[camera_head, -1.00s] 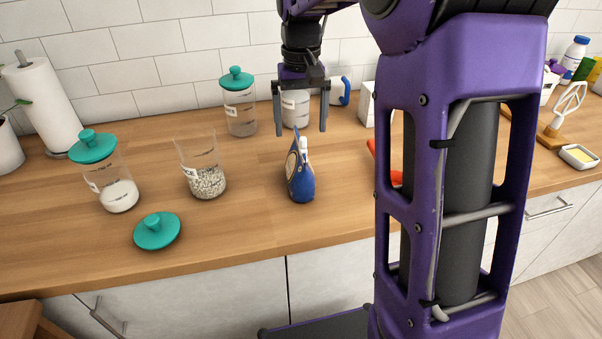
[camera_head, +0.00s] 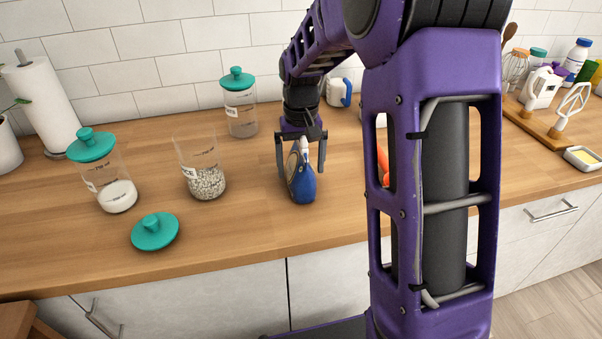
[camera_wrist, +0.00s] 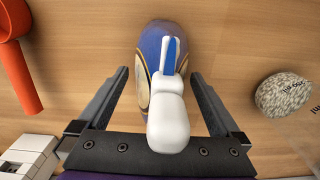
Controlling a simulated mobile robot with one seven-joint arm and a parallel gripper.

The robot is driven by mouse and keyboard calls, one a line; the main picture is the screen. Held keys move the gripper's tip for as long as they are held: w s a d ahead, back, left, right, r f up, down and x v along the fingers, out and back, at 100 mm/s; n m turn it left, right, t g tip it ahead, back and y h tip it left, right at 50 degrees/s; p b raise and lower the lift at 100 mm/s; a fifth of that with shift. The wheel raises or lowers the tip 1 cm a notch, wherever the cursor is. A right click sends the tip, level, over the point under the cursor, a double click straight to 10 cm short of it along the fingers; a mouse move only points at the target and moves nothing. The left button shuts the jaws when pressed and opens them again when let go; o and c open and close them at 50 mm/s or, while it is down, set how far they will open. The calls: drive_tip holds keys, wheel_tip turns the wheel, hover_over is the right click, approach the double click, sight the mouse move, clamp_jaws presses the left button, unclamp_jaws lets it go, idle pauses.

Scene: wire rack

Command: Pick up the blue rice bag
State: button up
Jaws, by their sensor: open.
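The blue rice bag (camera_head: 302,186) stands upright on the wooden counter, with a white spout or cap on top. In the wrist view the bag (camera_wrist: 150,62) lies between the two fingers, its white top (camera_wrist: 168,118) close to the palm. My gripper (camera_head: 301,171) is open and lowered around the bag from above, one finger on each side. In the wrist view my gripper (camera_wrist: 160,82) shows a gap between each finger and the bag. The bag's lower part is partly hidden in the wrist view.
A rice jar (camera_head: 206,180) without a lid stands left of the bag, with a teal lid (camera_head: 155,231) in front of it. Lidded jars (camera_head: 117,192) (camera_head: 241,118) stand farther left and behind. An orange-red object (camera_wrist: 18,62) lies on the other side.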

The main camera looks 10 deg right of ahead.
clamp_jaws()
drive_tip(key=shift+r, duration=0.1)
idle(0.3)
drive_tip(key=shift+r, duration=0.1)
